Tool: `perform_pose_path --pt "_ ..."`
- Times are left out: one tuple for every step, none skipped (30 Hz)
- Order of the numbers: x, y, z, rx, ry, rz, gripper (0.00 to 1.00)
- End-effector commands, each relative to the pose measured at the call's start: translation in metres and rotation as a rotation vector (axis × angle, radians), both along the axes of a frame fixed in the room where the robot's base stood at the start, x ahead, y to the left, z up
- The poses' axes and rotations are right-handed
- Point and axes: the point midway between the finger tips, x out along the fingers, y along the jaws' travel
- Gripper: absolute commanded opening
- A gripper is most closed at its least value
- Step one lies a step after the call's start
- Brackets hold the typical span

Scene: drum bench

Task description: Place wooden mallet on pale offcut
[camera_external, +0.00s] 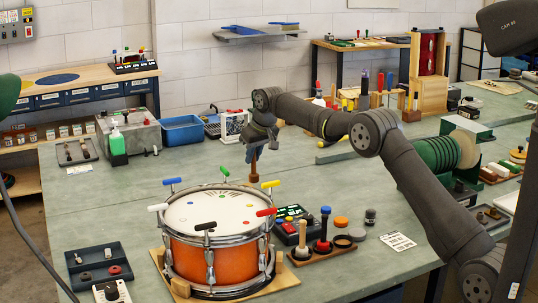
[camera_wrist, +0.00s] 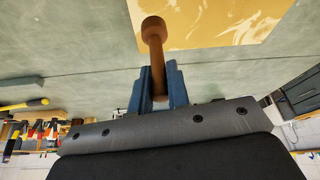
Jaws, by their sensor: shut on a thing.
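The brown wooden mallet (camera_external: 254,174) hangs from my gripper (camera_external: 253,150), behind the drum in the external view. In the wrist view the mallet (camera_wrist: 155,33) sits with its shaft between the blue fingers of my gripper (camera_wrist: 158,88), which are shut on it. Its wider round end points away from the fingers. A pale yellow wood-grained board (camera_wrist: 215,20), perhaps the pale offcut, lies beside and partly behind the mallet's end in the wrist view. I cannot make out this board in the external view. Whether the mallet touches anything below is unclear.
An orange drum (camera_external: 218,235) with several coloured T-handles stands on a wooden base in front of my gripper. A black device (camera_external: 291,222) and a wooden rack (camera_external: 320,250) stand to its right. A blue bin (camera_external: 183,130) stands behind left.

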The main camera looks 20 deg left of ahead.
Motion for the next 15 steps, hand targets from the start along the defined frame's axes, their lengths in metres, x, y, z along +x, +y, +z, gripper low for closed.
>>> perform_pose_path --pt "-0.004 0.008 -0.006 0.000 0.001 0.000 0.00" --pt "-0.005 0.012 -0.008 0.001 -0.001 0.000 0.00" --pt "-0.007 0.016 -0.011 0.001 -0.001 0.000 0.00" --pt "-0.008 0.018 -0.012 0.002 -0.001 0.000 0.00" --pt "-0.009 0.020 -0.013 0.002 -0.001 0.000 0.00" --pt "-0.010 0.022 -0.014 0.001 -0.001 0.000 0.00" --pt "-0.010 0.023 -0.015 0.001 0.000 -0.001 0.00" --pt "-0.011 0.023 -0.016 0.000 0.000 -0.001 0.00" --pt "-0.011 0.024 -0.018 0.000 0.000 -0.001 0.00" --pt "-0.011 0.024 -0.020 0.000 0.001 -0.002 0.00" --pt "-0.011 0.023 -0.023 -0.001 0.000 -0.002 0.00" --pt "-0.011 0.023 -0.028 -0.002 0.001 -0.002 0.00" --pt "-0.011 0.023 -0.032 -0.002 0.001 -0.002 0.00" --pt "-0.011 0.023 -0.037 -0.002 0.001 -0.002 0.00" --pt "-0.011 0.023 -0.043 -0.002 0.001 -0.002 0.00"
